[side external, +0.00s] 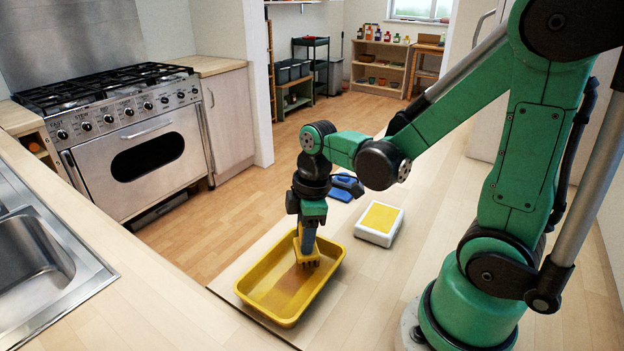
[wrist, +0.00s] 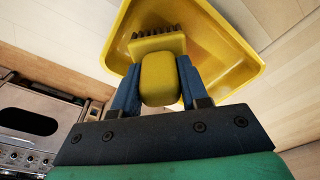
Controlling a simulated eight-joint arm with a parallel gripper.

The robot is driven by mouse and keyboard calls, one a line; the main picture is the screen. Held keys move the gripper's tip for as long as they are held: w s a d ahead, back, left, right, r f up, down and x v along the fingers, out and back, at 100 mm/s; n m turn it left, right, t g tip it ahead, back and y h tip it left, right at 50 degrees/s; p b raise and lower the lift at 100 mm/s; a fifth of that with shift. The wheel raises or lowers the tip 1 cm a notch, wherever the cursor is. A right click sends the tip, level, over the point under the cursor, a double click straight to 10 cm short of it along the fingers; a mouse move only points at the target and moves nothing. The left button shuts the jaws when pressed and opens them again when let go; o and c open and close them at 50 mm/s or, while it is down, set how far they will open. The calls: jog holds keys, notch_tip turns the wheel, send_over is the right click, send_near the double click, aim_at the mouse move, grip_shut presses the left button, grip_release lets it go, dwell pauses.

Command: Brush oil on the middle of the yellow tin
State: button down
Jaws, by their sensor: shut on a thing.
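The yellow tin (side external: 262,306) is a rectangular tray on the wooden counter, below my gripper in the side external view. It also fills the top of the wrist view (wrist: 217,22). My gripper (side external: 308,238) points down over the tin, its blue fingers shut on a yellow brush (wrist: 160,78). The brush (side external: 306,257) is at the inner middle of the tin, bristles down. Dark bristle tips show in the wrist view against the tin. I cannot tell whether the bristles touch the tin's floor. No oil can be made out.
A white box with a yellow top (side external: 380,222) stands on the counter right of the tin. A blue object (side external: 346,187) lies behind my gripper. A steel sink (side external: 35,260) is at the left, and a range cooker (side external: 130,140) stands across the floor.

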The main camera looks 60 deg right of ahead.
jog(key=shift+d, duration=0.25)
jog(key=shift+a, duration=4.25)
jog(key=shift+s+a, duration=0.1)
jog(key=shift+a, duration=0.15)
jog(key=shift+d, duration=4.6)
jog(key=shift+a, duration=4.6)
jog(key=shift+d, duration=4.6)
jog(key=shift+r, duration=3.25)
jog(key=shift+a+f, duration=0.1)
jog(key=shift+f, duration=0.05)
